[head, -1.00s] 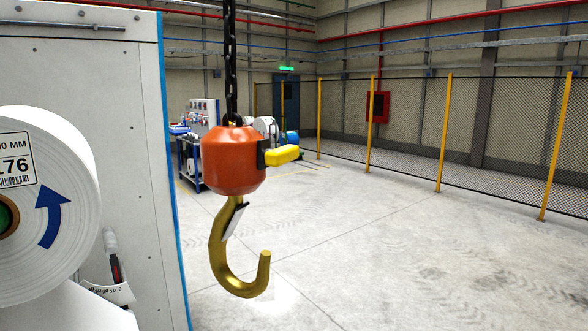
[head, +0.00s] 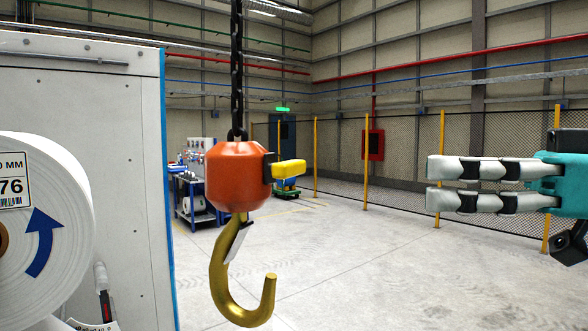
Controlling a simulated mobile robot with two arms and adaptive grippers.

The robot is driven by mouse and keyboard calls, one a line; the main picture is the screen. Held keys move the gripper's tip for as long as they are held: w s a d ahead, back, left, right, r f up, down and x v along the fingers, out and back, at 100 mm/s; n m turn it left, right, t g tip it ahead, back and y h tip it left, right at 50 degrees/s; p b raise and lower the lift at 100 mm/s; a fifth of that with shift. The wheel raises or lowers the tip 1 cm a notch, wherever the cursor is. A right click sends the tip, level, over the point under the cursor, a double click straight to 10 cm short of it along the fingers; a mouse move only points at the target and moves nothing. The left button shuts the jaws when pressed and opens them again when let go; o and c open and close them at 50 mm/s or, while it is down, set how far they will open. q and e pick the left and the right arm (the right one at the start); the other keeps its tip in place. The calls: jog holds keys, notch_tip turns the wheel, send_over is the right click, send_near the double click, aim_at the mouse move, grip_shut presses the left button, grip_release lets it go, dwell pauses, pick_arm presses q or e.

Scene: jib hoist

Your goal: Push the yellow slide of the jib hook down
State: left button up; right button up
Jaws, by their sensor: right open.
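The jib hook hangs from a dark chain (head: 237,75) left of centre in the head view. It has an orange-red body (head: 236,178) and a brass-coloured hook (head: 228,290) below, with a latch at its throat. The yellow slide (head: 289,170) sticks out to the right from a dark mount on the body's side. My right gripper (head: 432,184) comes in from the right edge, with its fingers pointing left towards the slide. The fingers are apart with a narrow gap and hold nothing. It is clear of the slide in the picture. My left gripper is not in view.
A large white roll (head: 45,235) with a blue arrow stands at the left in front of a pale cabinet (head: 115,150). A blue workbench (head: 195,195) and a mesh fence with yellow posts (head: 364,165) are behind. The floor between is clear.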

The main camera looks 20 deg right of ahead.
aim_at(298, 168)
jog(key=p+x, duration=0.6)
jog(key=x, duration=1)
jog(key=shift+w+d+r, duration=0.1)
jog(key=shift+w, duration=0.05)
jog(key=shift+w+a, duration=0.25)
jog(key=shift+c, duration=0.2)
grip_shut()
notch_tip(298, 168, down, 4)
jog(key=shift+r+b, duration=0.15)
jog(key=shift+b, duration=0.75)
jog(key=shift+s+r, duration=0.1)
jog(key=shift+c, duration=2.1)
grip_release()
jog(key=o, duration=0.5)
jog(key=shift+c, duration=0.2)
